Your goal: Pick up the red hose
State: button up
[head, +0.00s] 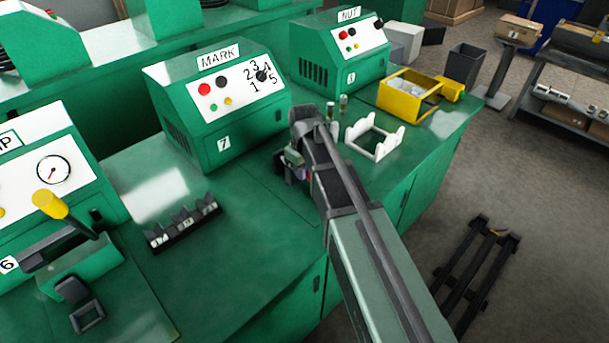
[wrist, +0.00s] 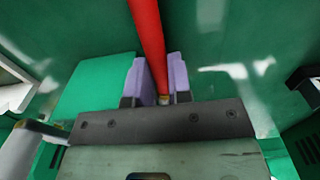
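The red hose (wrist: 150,40) shows in the wrist view as a smooth red tube running from the top edge down between the two purple finger pads. Its lower end has a small brass-coloured fitting (wrist: 165,101) close to my gripper's palm. My gripper (wrist: 158,78) has a pad on each side of the hose with little or no gap visible, and looks shut on it. In the head view my gripper (head: 298,172) is low over the green bench, in front of the MARK machine, partly hidden by my arm.
The MARK machine (head: 215,105) stands just behind my gripper, with the NUT machine (head: 345,55) further right. A black numbered rack (head: 183,225) is left on the bench (head: 245,240). A white stand (head: 375,138) and a yellow box (head: 409,95) are to the right.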

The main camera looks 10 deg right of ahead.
grip_shut()
notch_tip(320, 180, up, 20)
jog(key=p, duration=2)
